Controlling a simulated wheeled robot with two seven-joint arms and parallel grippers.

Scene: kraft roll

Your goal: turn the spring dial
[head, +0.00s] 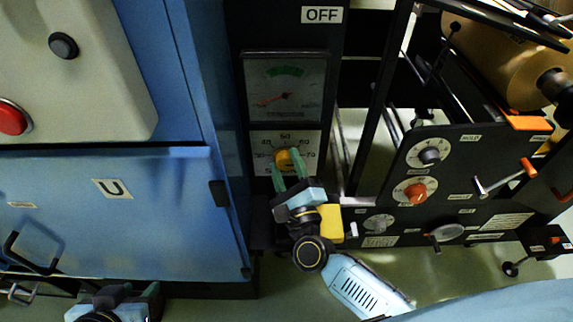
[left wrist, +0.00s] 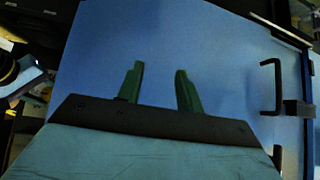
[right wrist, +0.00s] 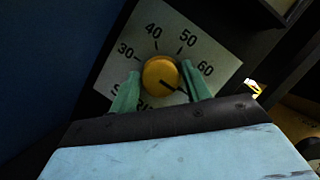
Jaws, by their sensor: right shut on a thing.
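The spring dial is a yellow round knob (right wrist: 161,75) on a white plate (right wrist: 207,48) marked 30, 40, 50, 60 and more. A dark pointer line on the knob slants to the lower right in the right wrist view. In the head view the knob (head: 284,159) sits below a gauge. My right gripper (head: 287,164) is shut on the knob, one green finger on each side; the fingers hide some plate markings. My left gripper (left wrist: 160,70) is open and empty before a blue surface, with its fingers apart. It shows at the bottom left of the head view (head: 118,289).
A blue cabinet door (head: 120,215) is to the left. A black panel with an orange knob (head: 415,192), cranks and a kraft roll (head: 500,55) is to the right.

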